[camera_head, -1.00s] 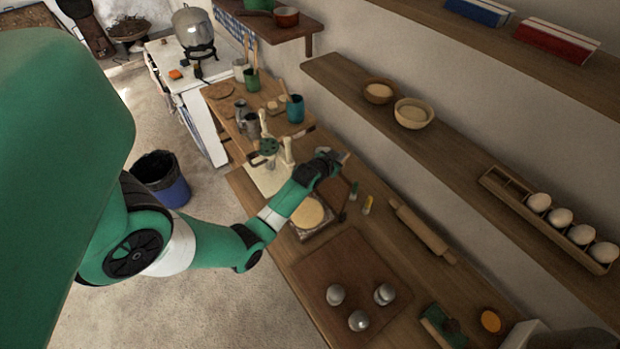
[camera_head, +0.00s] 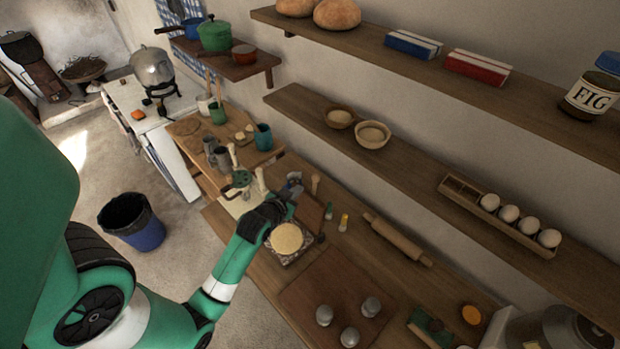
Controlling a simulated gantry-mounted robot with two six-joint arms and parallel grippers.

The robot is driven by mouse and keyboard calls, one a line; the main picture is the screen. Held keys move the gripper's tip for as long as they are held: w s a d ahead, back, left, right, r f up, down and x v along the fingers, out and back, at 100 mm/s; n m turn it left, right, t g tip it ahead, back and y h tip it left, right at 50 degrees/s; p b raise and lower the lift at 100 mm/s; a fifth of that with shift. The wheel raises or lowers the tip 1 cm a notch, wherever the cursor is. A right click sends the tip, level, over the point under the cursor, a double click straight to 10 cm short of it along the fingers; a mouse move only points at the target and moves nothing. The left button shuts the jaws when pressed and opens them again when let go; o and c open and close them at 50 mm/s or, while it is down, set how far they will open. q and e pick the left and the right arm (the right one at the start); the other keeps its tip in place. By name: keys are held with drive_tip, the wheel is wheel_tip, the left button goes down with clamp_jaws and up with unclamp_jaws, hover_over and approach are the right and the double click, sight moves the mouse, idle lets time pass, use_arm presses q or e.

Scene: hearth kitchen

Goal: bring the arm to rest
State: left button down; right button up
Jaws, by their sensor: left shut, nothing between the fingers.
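My left arm reaches in from the lower left over the wooden worktable. My left gripper (camera_head: 291,187) is at the far end of the arm, above the table near the pale round dough (camera_head: 286,238) on its patterned board. The gripper looks shut and holds nothing. Its fingertips point away toward the wall side and are small in the picture. My right gripper is not in the picture.
Several metal pots (camera_head: 347,338) sit on a brown board (camera_head: 330,277). A shelf (camera_head: 400,172) with bowls and eggs runs along the wall. A blue bin (camera_head: 143,233) stands on open floor.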

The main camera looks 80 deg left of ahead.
use_arm(q)
drive_tip(key=w+d+r+m+t+h, duration=0.1)
drive_tip(key=w+d+r+m+t, duration=0.45)
drive_tip(key=w+r, duration=1.1)
drive_tip(key=w+d+r+t+h+p, duration=0.1)
drive_tip(key=w+d+r+t+h, duration=0.15)
drive_tip(key=d+r, duration=0.55)
drive_tip(key=w+d+r+t+h, duration=0.1)
drive_tip(key=w+d+r+t, duration=0.25)
drive_tip(key=d+r, duration=0.45)
drive_tip(key=s+d+r+m+t+h, duration=0.1)
drive_tip(key=s+d+r, duration=0.3)
drive_tip(key=r, duration=0.5)
drive_tip(key=s+d+r+m+t+h, duration=0.1)
drive_tip(key=s+d+r+t+h, duration=0.2)
drive_tip(key=r, duration=0.6)
drive_tip(key=s+d+r+m+t+h, duration=0.1)
drive_tip(key=s+d+r+t+h, duration=0.2)
drive_tip(key=r, duration=0.6)
drive_tip(key=s+d+t, duration=0.1)
drive_tip(key=s+d, duration=0.1)
drive_tip(key=shift+d, duration=0.4)
